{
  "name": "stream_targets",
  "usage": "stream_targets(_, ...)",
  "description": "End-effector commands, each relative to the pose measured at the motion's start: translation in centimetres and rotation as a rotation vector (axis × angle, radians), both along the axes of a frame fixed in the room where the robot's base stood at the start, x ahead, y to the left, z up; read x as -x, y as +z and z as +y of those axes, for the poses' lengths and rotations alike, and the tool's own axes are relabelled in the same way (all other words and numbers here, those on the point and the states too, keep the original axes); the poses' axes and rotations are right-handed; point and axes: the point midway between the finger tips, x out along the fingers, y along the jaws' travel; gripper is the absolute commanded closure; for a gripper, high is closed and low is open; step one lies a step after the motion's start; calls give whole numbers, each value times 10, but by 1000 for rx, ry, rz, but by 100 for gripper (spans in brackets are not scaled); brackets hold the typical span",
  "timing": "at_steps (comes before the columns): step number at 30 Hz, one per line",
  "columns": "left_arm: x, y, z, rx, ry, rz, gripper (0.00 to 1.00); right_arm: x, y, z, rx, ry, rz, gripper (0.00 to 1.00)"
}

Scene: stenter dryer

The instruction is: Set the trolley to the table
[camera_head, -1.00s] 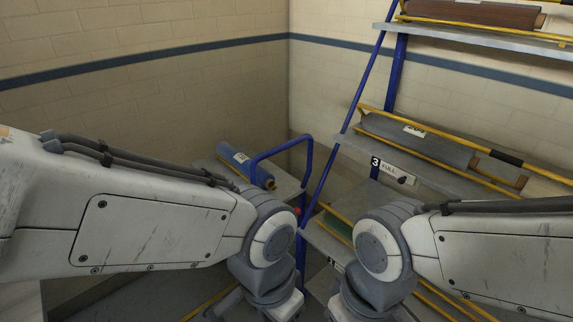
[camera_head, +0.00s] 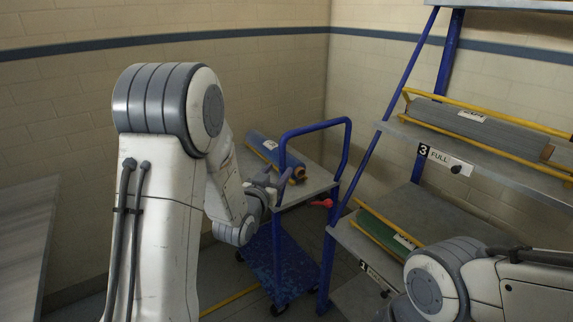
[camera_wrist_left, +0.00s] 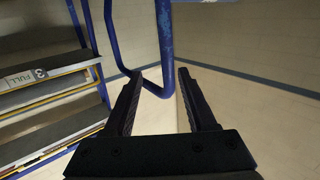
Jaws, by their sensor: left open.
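The trolley has a grey top (camera_head: 312,183), a blue tube handle (camera_head: 318,127) and a blue lower deck (camera_head: 280,265) on castors. A blue roll (camera_head: 268,146) lies on its top. My left gripper (camera_head: 288,181) is open at the near side of the handle. In the left wrist view, the handle's blue tube (camera_wrist_left: 165,45) bends between the open fingers of my left gripper (camera_wrist_left: 157,78), nearer the right finger; I cannot tell if they touch. A grey tabletop (camera_head: 28,235), perhaps the table, shows at the left edge. My right gripper is out of view.
A blue-framed rack with grey shelves (camera_head: 450,205) stands close right of the trolley, holding a grey roll (camera_head: 455,116) and a green roll (camera_head: 385,232). A red knob (camera_head: 322,203) sits beside the trolley top. Brick walls (camera_head: 260,75) close off the back.

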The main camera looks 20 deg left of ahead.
Motion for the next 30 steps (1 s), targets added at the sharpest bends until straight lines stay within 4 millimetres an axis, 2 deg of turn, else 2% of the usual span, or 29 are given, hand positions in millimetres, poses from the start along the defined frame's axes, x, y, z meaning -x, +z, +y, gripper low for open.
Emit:
stream_targets(3,-2,0,11,3,14,-47,44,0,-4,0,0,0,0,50)
stream_targets(7,-15,3,12,3,14,-59,44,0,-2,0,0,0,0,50)
stream_targets(15,-65,3,11,4,13,-57,44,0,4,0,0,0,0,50)
stream_targets(21,-94,2,11,4,13,-56,44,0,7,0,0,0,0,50)
stream_targets(30,-105,2,11,4,14,-55,44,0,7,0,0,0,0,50)
